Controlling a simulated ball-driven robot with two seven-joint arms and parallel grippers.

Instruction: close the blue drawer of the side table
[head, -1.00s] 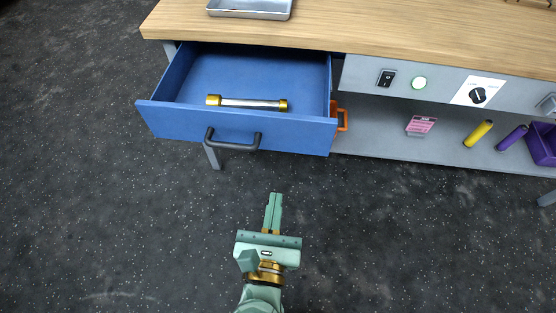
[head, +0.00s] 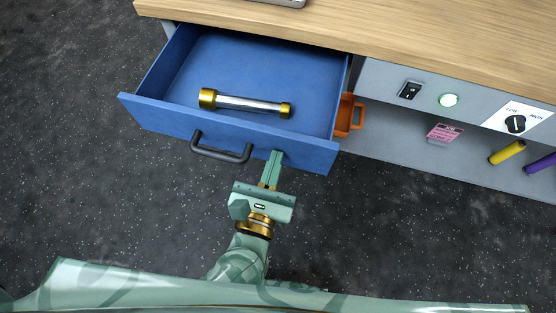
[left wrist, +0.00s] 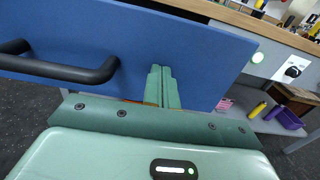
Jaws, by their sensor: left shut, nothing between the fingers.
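The blue drawer (head: 240,133) of the side table stands pulled open in the head view. Its dark handle (head: 220,150) is on the front face. A metal tube with gold ends (head: 245,104) lies inside the drawer. My left gripper (head: 276,155) is shut and empty, its fingertips at the drawer front, right of the handle. In the left wrist view the shut fingers (left wrist: 161,72) point at the blue front (left wrist: 200,58), with the handle (left wrist: 60,66) to their left. I cannot tell whether the tips touch the front. My right gripper is not in view.
The wooden tabletop (head: 400,38) spans above the drawer. Right of it are a black switch (head: 411,90), a lit green button (head: 449,100) and a dial (head: 515,123). An orange bin (head: 347,115), a pink card (head: 444,132) and a yellow cylinder (head: 507,152) are on the lower shelf.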

